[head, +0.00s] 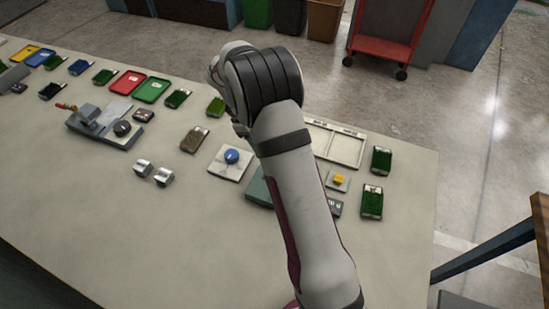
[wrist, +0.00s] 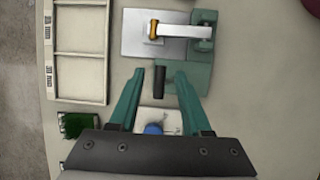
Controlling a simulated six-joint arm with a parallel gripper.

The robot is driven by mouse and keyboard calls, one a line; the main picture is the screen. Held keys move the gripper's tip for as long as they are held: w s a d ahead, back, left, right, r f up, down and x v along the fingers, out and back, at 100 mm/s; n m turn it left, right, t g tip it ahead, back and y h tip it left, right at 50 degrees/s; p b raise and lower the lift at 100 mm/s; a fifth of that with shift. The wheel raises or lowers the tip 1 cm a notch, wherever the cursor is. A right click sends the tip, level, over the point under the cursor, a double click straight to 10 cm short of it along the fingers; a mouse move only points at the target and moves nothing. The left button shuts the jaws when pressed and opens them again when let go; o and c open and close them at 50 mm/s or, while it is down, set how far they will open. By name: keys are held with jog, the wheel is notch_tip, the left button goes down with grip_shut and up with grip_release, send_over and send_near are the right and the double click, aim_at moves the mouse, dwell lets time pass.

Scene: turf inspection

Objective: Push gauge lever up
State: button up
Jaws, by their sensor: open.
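The gauge shows in the wrist view with a teal base (wrist: 190,78), a bright metal plate (wrist: 135,38) and a pale arm with an orange tip above the plate. Its black lever (wrist: 159,83) points down the picture from the base. My gripper (wrist: 160,75) is open, its two teal fingers on either side of the black lever, with gaps on both sides. I cannot tell their height over it.
A white plate with a blue knob (head: 232,156) lies near the gauge, the knob (wrist: 153,128) also between my fingers' bases. A divided tray (head: 347,149) and green turf samples (head: 372,201) are nearby. Two metal blocks (head: 163,177) lie left; the front table is clear.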

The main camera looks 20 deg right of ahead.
jog(key=x, duration=0.5)
jog(key=shift+f, duration=0.2)
grip_shut()
dwell(1.2)
